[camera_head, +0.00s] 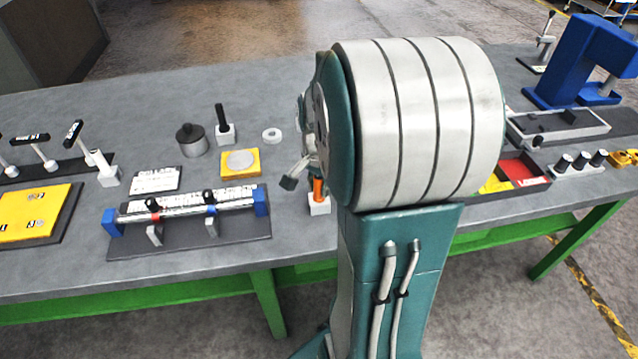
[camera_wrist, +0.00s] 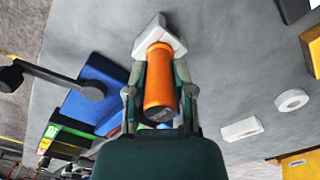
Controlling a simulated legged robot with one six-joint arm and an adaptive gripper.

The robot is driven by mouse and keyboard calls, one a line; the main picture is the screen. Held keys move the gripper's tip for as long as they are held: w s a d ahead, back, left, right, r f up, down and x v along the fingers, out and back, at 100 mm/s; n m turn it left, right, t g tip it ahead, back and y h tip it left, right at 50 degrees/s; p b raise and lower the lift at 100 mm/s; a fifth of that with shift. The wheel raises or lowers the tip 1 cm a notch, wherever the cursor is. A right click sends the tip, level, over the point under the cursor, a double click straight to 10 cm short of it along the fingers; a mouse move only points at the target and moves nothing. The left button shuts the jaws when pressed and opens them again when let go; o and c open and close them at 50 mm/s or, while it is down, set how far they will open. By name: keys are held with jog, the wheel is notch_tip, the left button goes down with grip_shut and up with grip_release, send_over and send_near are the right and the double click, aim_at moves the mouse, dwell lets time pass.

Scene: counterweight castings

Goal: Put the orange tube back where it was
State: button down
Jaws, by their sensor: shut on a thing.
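The orange tube (camera_head: 318,190) stands roughly upright right above a small white block-shaped holder (camera_head: 319,207) on the bench. In the wrist view the orange tube (camera_wrist: 160,85) lies between the two fingers of my gripper (camera_wrist: 159,98), which is shut on it. The white holder (camera_wrist: 158,33) shows just beyond the tube's far end and overlaps it in the picture. I cannot tell whether the tube's end is inside the holder. In the head view my arm hides most of my gripper (camera_head: 303,182).
Left of the tube are a rail fixture with blue ends (camera_head: 190,220), a yellow plate with a round disc (camera_head: 240,163), a white ring (camera_head: 272,135) and a white block with a black post (camera_head: 224,130). A blue machine (camera_head: 580,60) and red-yellow tray (camera_head: 515,172) stand right.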

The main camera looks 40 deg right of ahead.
jog(key=shift+c, duration=2.4)
grip_release()
jog(key=shift+a, duration=0.1)
notch_tip(320, 180, up, 12)
jog(key=shift+f, duration=0.1)
jog(key=shift+r, duration=0.25)
jog(key=s+a+n+t, duration=0.2)
jog(key=s+a+n, duration=0.2)
jog(key=a+n, duration=0.3)
jog(key=s+a+n+t, duration=0.3)
jog(key=a+n, duration=0.5)
jog(key=a, duration=0.5)
jog(key=shift+s+r+t, duration=0.3)
jog(key=shift+s+r, duration=0.05)
jog(key=shift+s, duration=0.3)
jog(key=shift+a, duration=0.1)
